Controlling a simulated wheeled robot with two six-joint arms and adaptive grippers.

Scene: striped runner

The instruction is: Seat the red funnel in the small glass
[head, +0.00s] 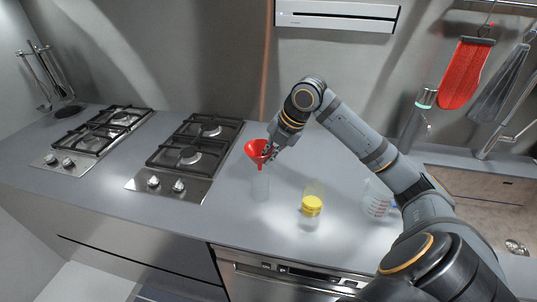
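The red funnel (253,149) is upright, cone up and spout down, over the countertop in the head view. My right gripper (269,152) reaches it from above right and is shut on its right side. The small glass (261,188) stands on the counter directly below the funnel. It is clear and faint against the grey surface. The spout tip is near the glass's rim; I cannot tell whether it is inside. My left gripper is not in view.
A clear jar with a yellow lid (312,204) stands right of the glass. A clear measuring cup (377,205) with red marks is further right, close to my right arm. A gas hob (165,186) lies to the left. The counter's front edge is nearby.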

